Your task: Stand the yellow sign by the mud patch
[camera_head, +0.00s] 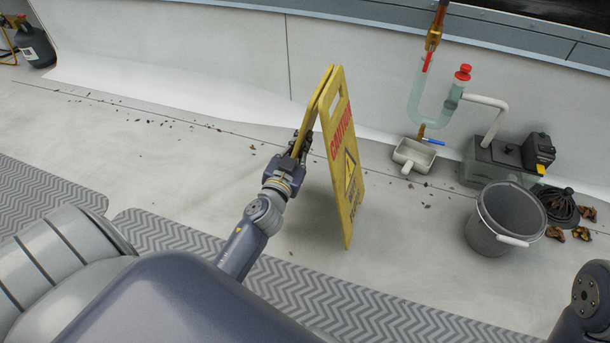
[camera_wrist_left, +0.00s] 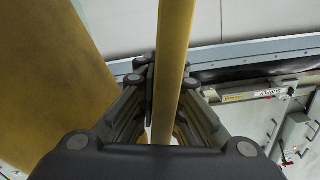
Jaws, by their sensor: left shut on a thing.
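The yellow caution sign (camera_head: 345,165) is in the middle of the head view, upright and slightly tilted, its two panels close together at the top. My left gripper (camera_head: 302,142) is shut on the edge of its near-left panel. In the left wrist view a yellow panel edge (camera_wrist_left: 173,50) runs between the fingers (camera_wrist_left: 166,85), and the other panel (camera_wrist_left: 45,75) fills the left side. I cannot tell whether the sign's feet touch the floor. No clear mud patch shows; only dark specks (camera_head: 150,117) are scattered along the floor by the wall. My right gripper is out of view.
A grey bucket (camera_head: 485,240) stands at right, near a pump box (camera_head: 495,165), a coiled dark hose (camera_head: 558,205) and dry leaves (camera_head: 582,234). A small white tray (camera_head: 414,157) sits under a clear U-pipe (camera_head: 420,95). A dark jug (camera_head: 35,45) is far left. Floor left of the sign is open.

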